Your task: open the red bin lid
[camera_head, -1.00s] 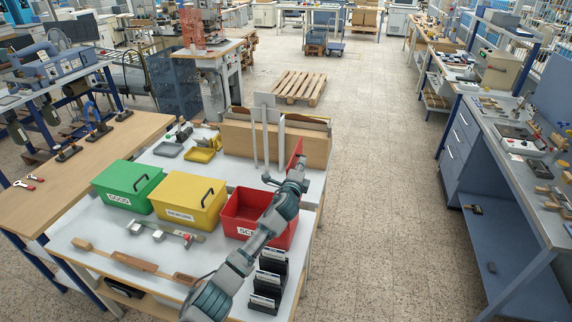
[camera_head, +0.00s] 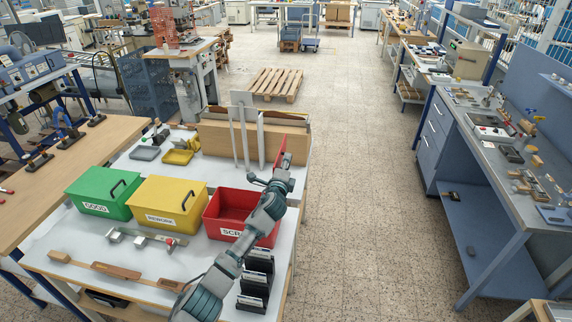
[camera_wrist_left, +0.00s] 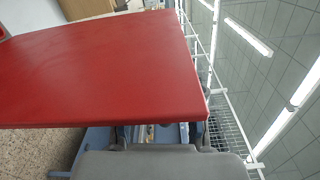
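The red bin (camera_head: 230,204) with a "SCR..." label stands on the white table, its top open. Its red lid (camera_head: 281,150) stands steeply raised beyond the gripper at the bin's back right. My left arm reaches across the bin's right side, and my left gripper (camera_head: 279,178) is close to the lid. In the left wrist view the lid (camera_wrist_left: 105,70) fills much of the picture and covers the fingertips. I cannot tell whether the fingers are open, shut or touching it. My right gripper is not in view.
A yellow bin (camera_head: 168,198) and a green bin (camera_head: 100,190), both lidded with dark handles, stand left of the red bin. A wooden box with upright plates (camera_head: 215,137) is behind. Black holders (camera_head: 256,278) stand in front. Open floor lies right.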

